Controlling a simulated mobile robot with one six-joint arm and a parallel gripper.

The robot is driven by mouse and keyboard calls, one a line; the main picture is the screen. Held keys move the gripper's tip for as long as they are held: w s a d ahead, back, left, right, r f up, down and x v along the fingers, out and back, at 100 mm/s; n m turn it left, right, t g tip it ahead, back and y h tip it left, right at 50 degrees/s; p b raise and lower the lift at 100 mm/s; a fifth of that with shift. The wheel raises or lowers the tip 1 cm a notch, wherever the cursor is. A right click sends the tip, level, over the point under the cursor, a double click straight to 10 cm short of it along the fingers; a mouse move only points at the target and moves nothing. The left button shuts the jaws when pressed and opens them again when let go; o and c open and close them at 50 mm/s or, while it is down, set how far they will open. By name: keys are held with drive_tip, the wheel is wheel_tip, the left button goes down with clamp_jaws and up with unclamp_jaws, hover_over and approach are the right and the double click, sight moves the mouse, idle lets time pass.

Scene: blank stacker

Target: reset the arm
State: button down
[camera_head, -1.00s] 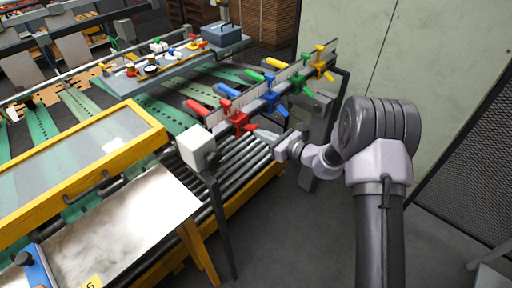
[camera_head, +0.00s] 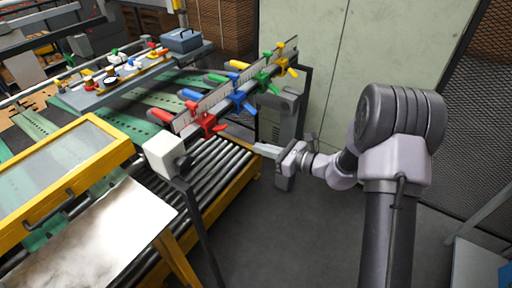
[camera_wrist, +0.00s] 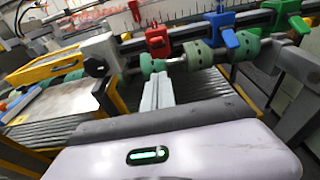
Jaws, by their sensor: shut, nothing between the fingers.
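My gripper (camera_head: 262,148) is at the end of my arm, right of the roller conveyor in the head view. Its fingers point left, toward the roller bed, and are closed together with nothing between them. In the wrist view the closed fingers (camera_wrist: 157,92) stick up above the pale wrist housing with its green light. No object is held. The fingers appear apart from the red clamp (camera_head: 207,124) and the rail.
A rail (camera_head: 222,100) with red, blue, green and yellow clamps runs above the rollers (camera_head: 205,170). A white box with a black knob (camera_head: 163,155) stands at its near end. A yellow-framed guard (camera_head: 75,170) is at left. Grey floor (camera_head: 270,235) is clear below my gripper.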

idle(0.3)
drive_tip(key=s+a+n+g+h+b, duration=0.2)
drive_tip(key=s+a+n+g+b, duration=0.15)
drive_tip(key=s+n+b, duration=0.6)
drive_tip(key=s+a+n+g+h+b, duration=0.2)
drive_tip(key=s+n+g+b, duration=0.25)
drive_tip(key=s, duration=0.95)
drive_tip(key=s+d+f+n+t+h+b, duration=0.4)
drive_tip(key=s+d+n+h+b, duration=0.1)
drive_tip(key=s+d, duration=0.4)
drive_tip(key=shift+s+f+n+h+b, duration=0.3)
drive_tip(key=shift+n+h, duration=0.4)
drive_tip(key=shift+n, duration=0.4)
